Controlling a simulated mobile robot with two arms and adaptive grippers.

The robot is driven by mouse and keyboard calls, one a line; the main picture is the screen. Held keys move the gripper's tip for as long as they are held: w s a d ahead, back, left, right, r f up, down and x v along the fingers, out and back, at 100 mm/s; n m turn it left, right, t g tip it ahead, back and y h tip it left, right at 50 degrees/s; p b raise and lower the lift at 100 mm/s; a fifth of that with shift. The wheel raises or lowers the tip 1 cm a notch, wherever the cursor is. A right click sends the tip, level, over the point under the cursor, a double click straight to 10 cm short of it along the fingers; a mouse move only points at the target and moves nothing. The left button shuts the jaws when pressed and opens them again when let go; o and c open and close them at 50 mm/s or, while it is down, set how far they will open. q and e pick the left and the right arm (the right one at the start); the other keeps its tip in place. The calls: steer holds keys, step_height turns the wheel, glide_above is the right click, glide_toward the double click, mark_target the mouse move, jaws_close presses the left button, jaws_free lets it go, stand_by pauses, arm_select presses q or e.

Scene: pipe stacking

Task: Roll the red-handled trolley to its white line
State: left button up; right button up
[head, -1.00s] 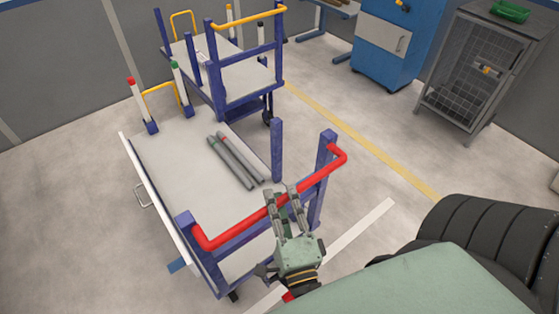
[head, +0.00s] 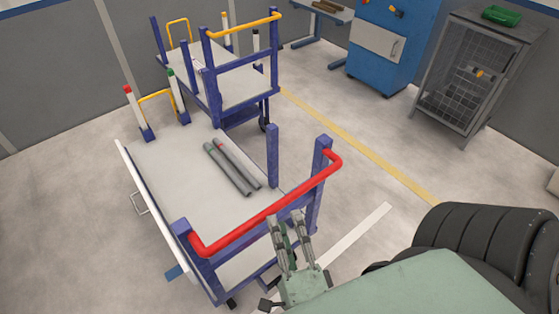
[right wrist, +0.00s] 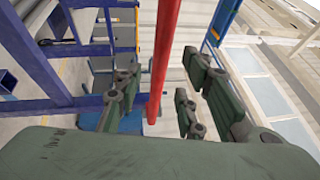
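The red-handled trolley has a grey deck (head: 165,165), a blue frame and a red bar handle (head: 265,213) at its near end. The white line (head: 355,235) lies on the floor by the trolley's near right side, partly hidden by my arm. My right gripper (head: 286,222) is at the near side of the handle, around its middle. In the right wrist view, the red bar (right wrist: 164,60) runs between its spread fingers (right wrist: 157,103), with gaps on both sides. My left gripper is out of view.
Two grey pipes (head: 231,167) lie on the deck. A yellow-handled trolley (head: 240,85) stands just behind. A blue cabinet (head: 378,45) and a wire cage (head: 462,85) stand at the back right. A yellow floor line (head: 360,150) crosses open floor.

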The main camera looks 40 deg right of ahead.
steer(key=v, duration=0.6)
steer(key=shift+s, duration=0.4)
steer(key=shift+a+f, duration=0.1)
steer(key=shift+a, duration=0.05)
